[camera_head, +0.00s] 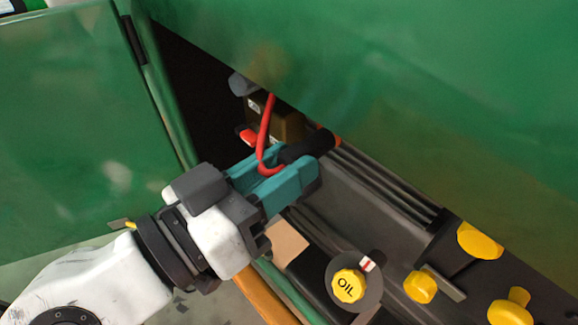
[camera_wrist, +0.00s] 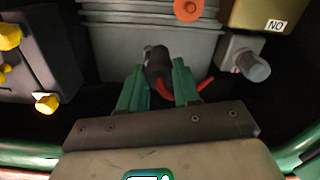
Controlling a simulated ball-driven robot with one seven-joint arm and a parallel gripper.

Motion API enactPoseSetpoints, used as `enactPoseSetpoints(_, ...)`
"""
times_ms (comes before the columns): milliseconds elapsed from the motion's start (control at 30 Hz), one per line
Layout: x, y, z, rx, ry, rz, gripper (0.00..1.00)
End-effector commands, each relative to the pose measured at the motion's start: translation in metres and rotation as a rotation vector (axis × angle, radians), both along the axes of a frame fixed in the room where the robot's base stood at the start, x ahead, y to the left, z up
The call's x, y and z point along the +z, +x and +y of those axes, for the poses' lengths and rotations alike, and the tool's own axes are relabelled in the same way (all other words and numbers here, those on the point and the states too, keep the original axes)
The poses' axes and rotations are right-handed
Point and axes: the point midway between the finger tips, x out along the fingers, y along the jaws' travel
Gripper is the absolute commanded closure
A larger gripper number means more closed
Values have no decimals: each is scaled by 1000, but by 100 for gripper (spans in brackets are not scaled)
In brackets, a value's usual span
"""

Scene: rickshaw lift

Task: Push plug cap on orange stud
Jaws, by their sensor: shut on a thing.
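My gripper (camera_head: 290,172) has teal fingers and is shut on a black plug cap (camera_head: 310,147). In the wrist view the cap (camera_wrist: 158,66) stands between the fingertips (camera_wrist: 160,88), its dark end facing away from the palm. A red wire (camera_head: 265,130) loops from the cap. The orange stud (camera_head: 338,141) shows as a small orange patch just past the cap's far end, mostly hidden. In the wrist view the orange stud (camera_wrist: 187,9) is a round piece on the grey housing, above and right of the cap, and a gap shows between them.
A green panel (camera_head: 400,100) overhangs the bay, and an open green door (camera_head: 80,140) stands at left. A brown box (camera_head: 285,122) and a grey cylinder (camera_wrist: 256,69) sit close by. A yellow oil cap (camera_head: 348,286) and several yellow knobs (camera_head: 480,241) lie right.

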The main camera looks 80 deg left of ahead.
Motion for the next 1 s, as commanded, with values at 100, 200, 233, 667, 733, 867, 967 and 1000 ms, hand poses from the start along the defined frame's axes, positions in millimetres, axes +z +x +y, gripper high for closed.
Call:
enactPoseSetpoints(100,-7,-3,3,-1,0,0,95)
enactPoseSetpoints(200,-12,-6,5,-1,0,0,95)
enactPoseSetpoints(233,-13,-6,6,0,0,0,95)
enactPoseSetpoints(667,-31,-17,15,0,0,0,95)
enactPoseSetpoints(733,-34,-19,17,0,1,0,95)
enactPoseSetpoints(867,-39,-23,20,0,0,0,95)
enactPoseSetpoints(967,-44,-25,22,0,-1,0,95)
enactPoseSetpoints(1000,-46,-26,23,0,-1,0,95)
